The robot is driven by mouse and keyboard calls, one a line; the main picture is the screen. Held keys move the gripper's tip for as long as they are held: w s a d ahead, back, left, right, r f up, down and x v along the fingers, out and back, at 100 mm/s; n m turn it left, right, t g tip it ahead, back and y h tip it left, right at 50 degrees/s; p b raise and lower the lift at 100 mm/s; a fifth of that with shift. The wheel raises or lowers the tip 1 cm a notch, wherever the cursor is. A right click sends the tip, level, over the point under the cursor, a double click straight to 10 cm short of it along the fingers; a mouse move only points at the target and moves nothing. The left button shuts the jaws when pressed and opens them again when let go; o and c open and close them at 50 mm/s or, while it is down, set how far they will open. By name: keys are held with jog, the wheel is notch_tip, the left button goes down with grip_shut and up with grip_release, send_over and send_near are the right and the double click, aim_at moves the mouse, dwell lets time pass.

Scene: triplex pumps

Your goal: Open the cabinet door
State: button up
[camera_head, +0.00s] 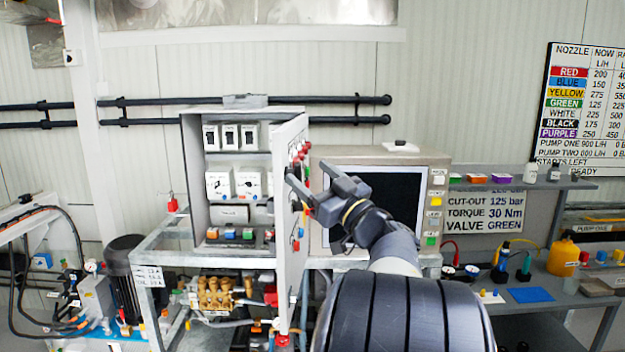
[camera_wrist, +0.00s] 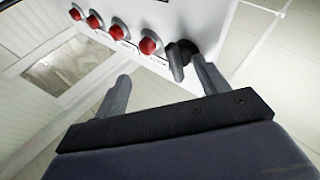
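The grey cabinet (camera_head: 190,170) stands left of centre in the head view, and its interior shows. Its white door (camera_head: 288,255) stands swung out toward me on the right side, with red buttons (camera_head: 303,152) on its face. My gripper (camera_head: 308,176) is right of the door, close to that face, with its fingers apart. In the wrist view, my gripper (camera_wrist: 163,76) is open. A dark handle (camera_wrist: 178,60) on the door (camera_wrist: 205,15) is close beside the right finger; I cannot tell whether they touch. Nothing shows held between the fingers.
A beige control box (camera_head: 380,155) with a dark screen stands behind my arm. A metal frame (camera_head: 205,258) with brass pump parts (camera_head: 215,295) is under the cabinet. A bench (camera_head: 540,290) with bottles and tools is at the right. A dark motor (camera_head: 125,280) stands at the left.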

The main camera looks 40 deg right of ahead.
jog(key=shift+d, duration=0.15)
jog(key=shift+c, duration=0.6)
jog(key=b+v, duration=0.3)
jog(key=v, duration=0.8)
jog(key=shift+a+b, duration=0.25)
jog(key=shift+b, duration=0.1)
jog(key=shift+w+r, duration=0.1)
jog(key=shift+w, duration=0.05)
jog(key=shift+p+x, duration=0.8)
jog(key=shift+x, duration=1.65)
jog(key=shift+w+d, duration=0.1)
jog(key=shift+d, duration=0.05)
